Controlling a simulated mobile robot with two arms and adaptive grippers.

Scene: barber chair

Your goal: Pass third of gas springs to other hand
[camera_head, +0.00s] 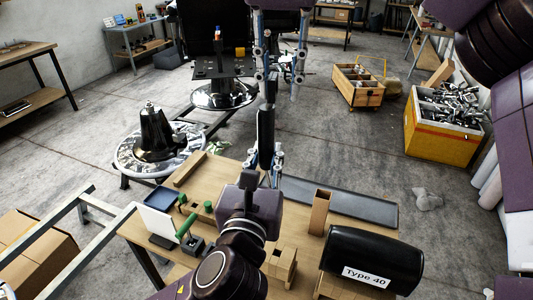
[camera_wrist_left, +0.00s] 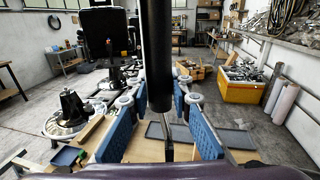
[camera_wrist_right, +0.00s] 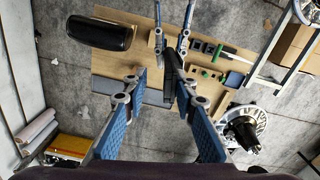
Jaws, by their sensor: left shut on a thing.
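My left gripper (camera_head: 265,158) is shut on a gas spring (camera_head: 266,128), a black tube with a thin rod, held upright above the workbench. In the left wrist view the tube (camera_wrist_left: 160,45) rises between my left fingers, with the rod below. My right gripper (camera_head: 277,86) comes from above and is open, its fingers apart near the spring's upper end. In the right wrist view the spring (camera_wrist_right: 171,75) appears between the open fingers, nearer the right one; I cannot tell whether they touch.
The wooden workbench (camera_head: 148,228) below carries a black "Type 40" headrest (camera_head: 385,258), wooden blocks and green-handled tools (camera_head: 188,222). A chair base (camera_head: 155,140) stands left. A yellow crate of metal parts (camera_head: 435,140) and a wooden box (camera_head: 358,92) stand right on open floor.

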